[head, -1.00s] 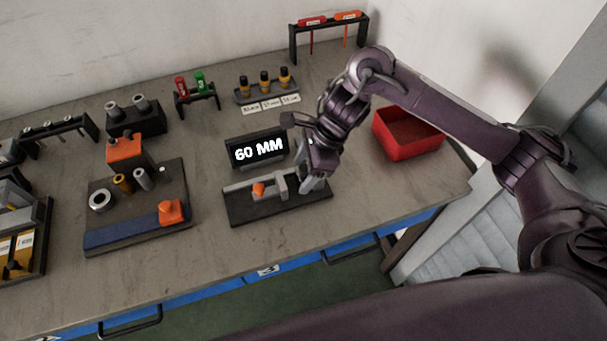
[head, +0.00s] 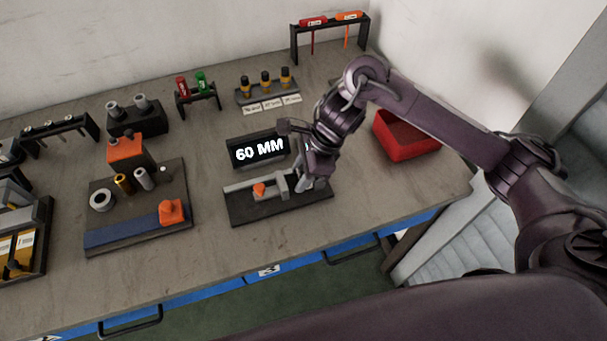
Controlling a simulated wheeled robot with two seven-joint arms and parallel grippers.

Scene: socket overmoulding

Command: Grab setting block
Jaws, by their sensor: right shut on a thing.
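A dark gauge fixture (head: 250,212) lies on the bench below a black display (head: 258,150) that reads 60 MM. It carries a grey bar with an orange knob (head: 259,190) and an upright grey piece (head: 281,186). My right gripper (head: 305,184) points down at the right end of the fixture, just right of the upright grey piece. Its fingers are shut on a small grey block, which I take to be the setting block; the fingers and wrist hide most of it. My left gripper is out of view.
A red bin (head: 408,140) stands right of the fixture. A board with cylinders (head: 137,231) and an orange block lies to the left. Small racks (head: 197,97) and a bottle stand (head: 266,94) are behind. Bare bench lies in front of the fixture.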

